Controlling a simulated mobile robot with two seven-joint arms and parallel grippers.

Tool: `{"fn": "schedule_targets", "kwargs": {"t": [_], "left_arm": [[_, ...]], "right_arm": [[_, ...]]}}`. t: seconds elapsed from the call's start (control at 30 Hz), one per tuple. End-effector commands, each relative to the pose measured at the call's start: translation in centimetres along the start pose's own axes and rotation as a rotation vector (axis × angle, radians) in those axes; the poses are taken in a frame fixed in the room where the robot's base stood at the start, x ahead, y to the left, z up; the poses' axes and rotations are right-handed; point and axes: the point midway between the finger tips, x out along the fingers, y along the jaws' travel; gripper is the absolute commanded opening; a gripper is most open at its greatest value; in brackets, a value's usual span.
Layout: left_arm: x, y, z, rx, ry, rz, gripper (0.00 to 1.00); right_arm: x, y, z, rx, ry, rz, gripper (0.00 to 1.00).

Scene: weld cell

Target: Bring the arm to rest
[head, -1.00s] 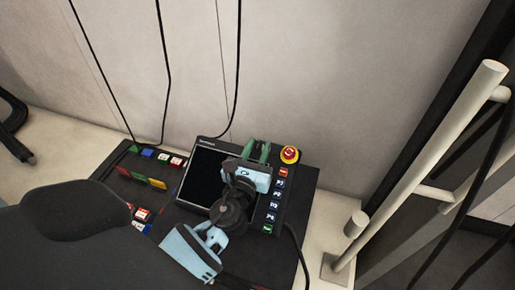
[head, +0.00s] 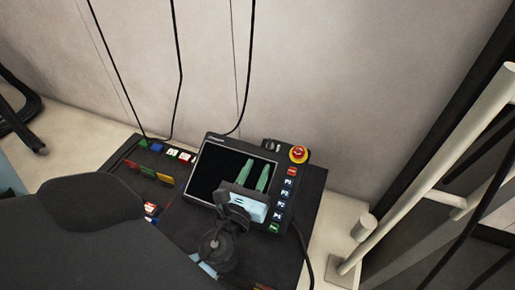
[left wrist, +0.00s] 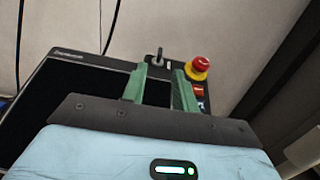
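My left gripper (head: 256,172) is in front of the control pendant (head: 213,140), over the right part of its dark screen in the head view. Its two green fingers stand apart with a clear gap and nothing between them, so it is open. In the left wrist view the open gripper (left wrist: 158,82) points at the pendant's upper edge, with the red emergency stop (left wrist: 201,64) just right of the right finger. The emergency stop (head: 299,154) is clear of the fingers in the head view. I cannot tell whether a finger touches the pendant. My right gripper is out of view.
The pendant sits on a dark panel (head: 312,190) with several coloured blocks (head: 166,180) at left. A pale pipe frame (head: 440,170) stands at the right. Black cables (head: 180,75) hang along the wall. A pale ledge (head: 75,140) shows at left.

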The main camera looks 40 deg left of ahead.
Motion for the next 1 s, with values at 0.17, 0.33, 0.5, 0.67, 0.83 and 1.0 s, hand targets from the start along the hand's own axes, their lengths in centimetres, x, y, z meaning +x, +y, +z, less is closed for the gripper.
{"fn": "schedule_targets", "kwargs": {"t": [0.17, 0.33, 0.5, 0.67, 0.83, 1.0], "left_arm": [[0.0, 0.0, 0.0, -0.001, 0.000, 0.000, 0.29], [0.0, 0.0, 0.0, -0.001, 0.000, 0.000, 0.29], [-0.6, 0.2, -0.1, -0.068, 0.036, -0.004, 0.29], [-3.8, 0.9, -1.3, -0.370, 0.193, 0.008, 0.29], [-9.4, 1.9, -2.9, -0.833, 0.415, 0.107, 0.29], [-15.5, 2.7, -3.3, -1.295, 0.596, 0.297, 0.29]], "right_arm": [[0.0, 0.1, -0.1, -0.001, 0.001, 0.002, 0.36], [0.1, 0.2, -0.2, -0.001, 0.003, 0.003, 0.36], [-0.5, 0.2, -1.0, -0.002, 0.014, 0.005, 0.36], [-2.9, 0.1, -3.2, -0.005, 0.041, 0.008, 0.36], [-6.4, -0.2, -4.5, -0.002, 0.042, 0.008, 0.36], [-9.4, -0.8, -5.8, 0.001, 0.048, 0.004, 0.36]]}}
